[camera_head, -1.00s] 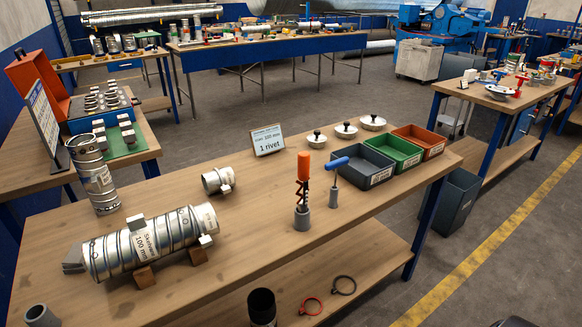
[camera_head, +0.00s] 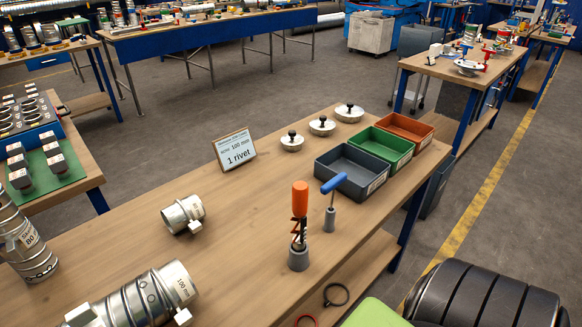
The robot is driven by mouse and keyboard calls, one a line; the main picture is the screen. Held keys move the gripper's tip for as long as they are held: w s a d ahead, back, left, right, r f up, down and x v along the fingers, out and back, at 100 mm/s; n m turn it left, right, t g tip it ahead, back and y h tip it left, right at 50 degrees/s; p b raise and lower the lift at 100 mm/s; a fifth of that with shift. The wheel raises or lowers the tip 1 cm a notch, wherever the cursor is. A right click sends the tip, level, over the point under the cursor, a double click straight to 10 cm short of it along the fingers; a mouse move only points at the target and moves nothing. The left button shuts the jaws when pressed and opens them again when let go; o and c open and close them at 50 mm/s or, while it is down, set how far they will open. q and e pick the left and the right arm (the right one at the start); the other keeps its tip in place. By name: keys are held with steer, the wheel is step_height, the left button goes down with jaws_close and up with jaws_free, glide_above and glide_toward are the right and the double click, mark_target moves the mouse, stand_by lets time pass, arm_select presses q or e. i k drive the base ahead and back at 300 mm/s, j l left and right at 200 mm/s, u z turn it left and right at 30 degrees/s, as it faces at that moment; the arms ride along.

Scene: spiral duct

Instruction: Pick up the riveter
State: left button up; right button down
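The riveter (camera_head: 299,215) has an orange handle and a dark linkage below it. It stands upright in a grey round holder (camera_head: 299,259) near the front edge of the wooden workbench (camera_head: 240,232). A blue-handled tool (camera_head: 332,195) stands in its own grey holder just right of and behind it, apart from it. A black ribbed part and a green part at the bottom right look like pieces of my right arm, close to the camera. Neither gripper's fingers show.
Grey (camera_head: 347,171), green (camera_head: 388,148) and red-orange (camera_head: 405,127) bins stand to the right. A "1 rivet" sign (camera_head: 234,148), several knobbed lids and silver duct pieces (camera_head: 183,214) share the bench. Two rings (camera_head: 336,294) lie on the lower shelf. Bench space left of the riveter is clear.

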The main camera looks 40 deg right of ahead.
mark_target(300, 189)
steer(key=z, duration=1.45)
steer(key=l+u, duration=0.35)
steer(key=i+l+u, duration=0.1)
steer(key=l+u, duration=0.25)
